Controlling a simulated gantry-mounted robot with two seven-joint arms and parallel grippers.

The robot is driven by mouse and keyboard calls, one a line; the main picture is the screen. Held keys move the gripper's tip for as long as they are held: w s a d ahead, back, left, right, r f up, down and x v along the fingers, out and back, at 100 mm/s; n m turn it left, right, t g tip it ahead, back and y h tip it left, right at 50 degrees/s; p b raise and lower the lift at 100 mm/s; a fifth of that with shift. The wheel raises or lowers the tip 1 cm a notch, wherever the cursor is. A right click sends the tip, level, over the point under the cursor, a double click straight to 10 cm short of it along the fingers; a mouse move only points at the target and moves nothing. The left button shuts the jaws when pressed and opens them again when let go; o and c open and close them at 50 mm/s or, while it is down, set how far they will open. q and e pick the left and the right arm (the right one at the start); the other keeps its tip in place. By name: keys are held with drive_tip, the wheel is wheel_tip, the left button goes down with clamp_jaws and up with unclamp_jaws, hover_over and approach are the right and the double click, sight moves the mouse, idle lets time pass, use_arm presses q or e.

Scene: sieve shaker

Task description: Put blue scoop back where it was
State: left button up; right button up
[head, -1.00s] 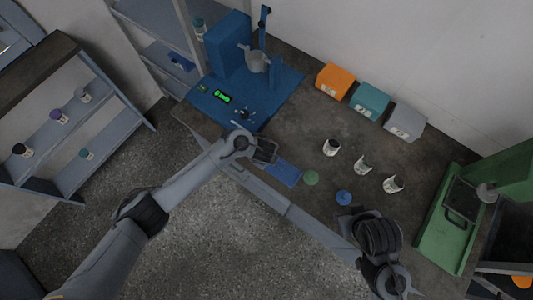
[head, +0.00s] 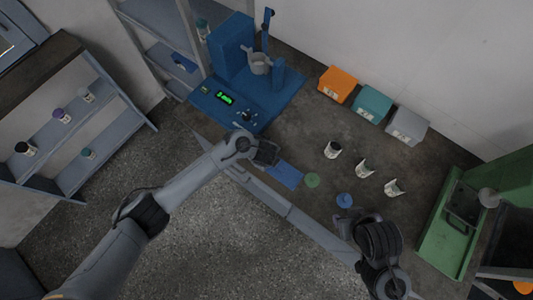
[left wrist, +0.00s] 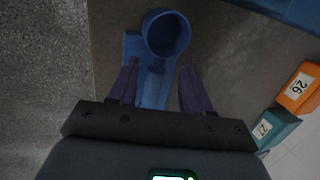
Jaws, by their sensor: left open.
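The blue scoop (left wrist: 166,34) shows in the left wrist view, its round cup beyond my fingertips and its handle running back between them. My left gripper (left wrist: 153,82) is open, with one finger on each side of the handle and a gap on both sides. A flat blue pad (left wrist: 132,46) lies beside and under the scoop. In the head view the pad (head: 287,176) lies near the table's front edge. My left gripper (head: 267,153) is just left of it and hides the scoop there. My right gripper (head: 345,225) is over the front edge, its fingers unclear.
Orange (head: 337,84), teal (head: 372,103) and grey (head: 407,125) bins line the wall. The blue shaker machine (head: 230,50) stands back left.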

use_arm(q)
drive_tip(key=s+r+n+t+h+p, duration=0.1)
drive_tip(key=s+r+n+p, duration=0.3)
drive_tip(key=r, duration=0.3)
drive_tip(key=s+r+n+h+p, duration=0.1)
drive_tip(key=s+r+n+p, duration=0.1)
drive_tip(key=s+r+n, duration=0.4)
drive_tip(key=s+a+r+n+y, duration=0.1)
drive_tip(key=s+a+r+n, duration=0.1)
drive_tip(key=s+a+n, duration=0.2)
drive_tip(key=s+a+r+n, duration=0.1)
drive_tip(key=s+a+n, duration=0.3)
drive_tip(key=a, duration=0.6)
drive_tip(key=s+a+r+n+y, duration=0.1)
drive_tip(key=s+a+r+n, duration=0.1)
drive_tip(key=s+a+n, duration=0.2)
drive_tip(key=a+n, duration=0.1)
drive_tip(key=a, duration=0.2)
drive_tip(key=shift+s+a+r+g+y, duration=0.15)
drive_tip(key=shift+s+r+g+y, duration=0.15)
drive_tip(key=shift+g, duration=0.1)
